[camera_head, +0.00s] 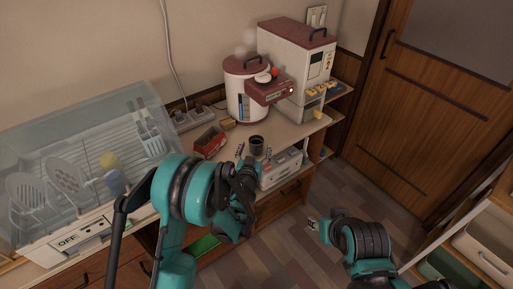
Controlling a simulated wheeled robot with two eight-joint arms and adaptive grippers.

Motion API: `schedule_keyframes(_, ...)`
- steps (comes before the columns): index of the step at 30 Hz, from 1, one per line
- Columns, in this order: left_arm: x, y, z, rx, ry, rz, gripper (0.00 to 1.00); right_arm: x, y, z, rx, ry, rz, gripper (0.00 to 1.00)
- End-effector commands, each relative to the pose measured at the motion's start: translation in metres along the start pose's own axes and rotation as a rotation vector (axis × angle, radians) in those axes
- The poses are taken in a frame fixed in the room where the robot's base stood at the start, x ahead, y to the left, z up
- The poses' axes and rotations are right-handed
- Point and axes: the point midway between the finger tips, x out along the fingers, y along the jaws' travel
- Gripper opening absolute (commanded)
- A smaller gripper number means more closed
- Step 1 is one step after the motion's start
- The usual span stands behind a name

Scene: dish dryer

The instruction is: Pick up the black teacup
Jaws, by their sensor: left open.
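The black teacup (257,142) stands upright on the wooden counter, in front of the white and dark red dispenser. My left gripper (254,154) is open at the near side of the cup. One finger shows to the left of the cup and one to its right. From this angle I cannot tell whether either finger touches it. The cup's lower part is partly hidden by the gripper. My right gripper (313,224) is low at the right, over the floor and away from the counter. Its fingers are too small to read.
The dispenser (245,88) stands behind the cup, with a tall white machine (296,65) beside it. A red box (210,141) lies left of the cup. A grey-white appliance (281,169) sits below right. The dish dryer (75,235) fills the left.

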Motion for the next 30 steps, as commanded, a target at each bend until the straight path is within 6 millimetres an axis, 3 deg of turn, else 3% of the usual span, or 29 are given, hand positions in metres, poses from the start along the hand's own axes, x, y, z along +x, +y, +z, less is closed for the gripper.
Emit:
schedule_keyframes(9,0.044,-0.003,0.005,0.000,0.000,0.000,0.76,0.017,0.000,0.012,0.000,0.000,0.000,0.40)
schedule_keyframes(17,0.048,-0.003,0.003,0.000,0.000,-0.001,0.76,0.017,0.000,0.012,0.000,0.000,0.000,0.40)
schedule_keyframes(20,0.048,-0.003,0.003,0.000,0.000,-0.001,0.55,0.017,0.000,0.012,0.000,0.000,0.000,0.40)
schedule_keyframes(24,0.048,-0.003,0.003,0.000,0.000,-0.001,0.18,0.017,0.000,0.012,0.000,0.000,0.000,0.40)
schedule_keyframes(30,0.048,-0.003,0.003,0.000,0.000,0.000,0.18,0.017,0.000,0.012,0.000,0.000,0.000,0.40)
